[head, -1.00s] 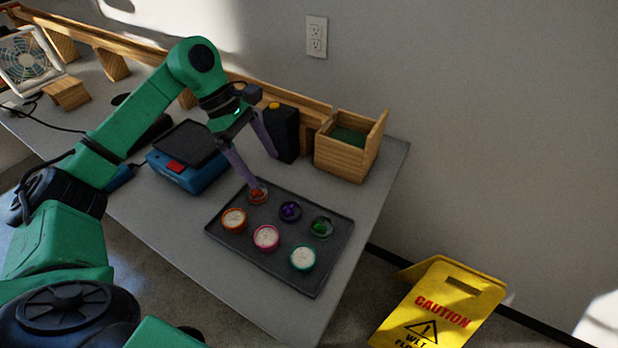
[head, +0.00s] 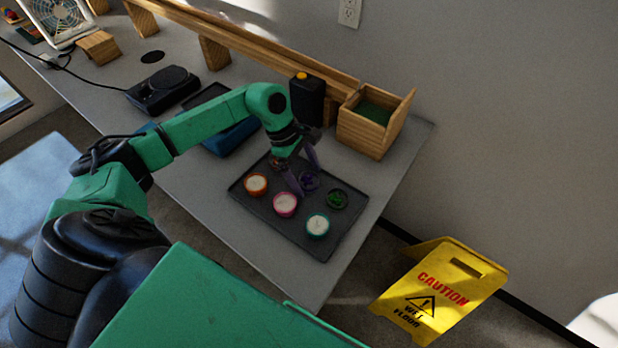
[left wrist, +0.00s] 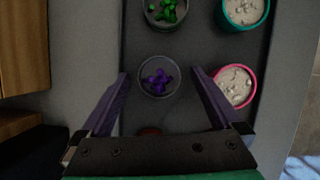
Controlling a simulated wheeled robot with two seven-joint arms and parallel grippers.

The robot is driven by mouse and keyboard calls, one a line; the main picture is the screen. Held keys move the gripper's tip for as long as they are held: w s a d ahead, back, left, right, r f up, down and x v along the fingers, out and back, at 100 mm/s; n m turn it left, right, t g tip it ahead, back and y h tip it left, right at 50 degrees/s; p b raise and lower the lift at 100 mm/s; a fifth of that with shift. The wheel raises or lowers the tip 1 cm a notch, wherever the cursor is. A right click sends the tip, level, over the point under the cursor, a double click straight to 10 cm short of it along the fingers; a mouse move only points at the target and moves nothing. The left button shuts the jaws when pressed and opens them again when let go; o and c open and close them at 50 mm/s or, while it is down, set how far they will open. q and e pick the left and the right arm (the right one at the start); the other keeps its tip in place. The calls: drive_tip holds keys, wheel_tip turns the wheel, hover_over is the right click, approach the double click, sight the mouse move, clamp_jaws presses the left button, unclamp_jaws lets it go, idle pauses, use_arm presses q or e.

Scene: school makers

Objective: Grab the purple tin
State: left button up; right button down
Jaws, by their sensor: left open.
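The purple tin (head: 309,183) is a small round dish with purple pieces in it. It sits on the dark tray (head: 277,225), in the row nearer the wall. My left gripper (head: 307,178) is over it, pointing down, and its fingers partly cover it in the head view. In the left wrist view the purple tin (left wrist: 158,78) shows between the tips of the open fingers (left wrist: 160,73), with nothing held. I cannot tell how far the tips are above the tray. My right gripper is not in view.
On the tray are a green-filled dish (head: 337,199) and orange (head: 256,184), pink (head: 286,204) and teal (head: 318,225) tins. The pink tin is close to one finger. A wooden box (head: 372,122) and black bottle (head: 307,99) stand behind. A yellow caution sign (head: 440,290) is on the floor.

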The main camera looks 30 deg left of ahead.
use_arm(q)
drive_tip(key=c, duration=1.4)
drive_tip(key=shift+c, duration=0.2)
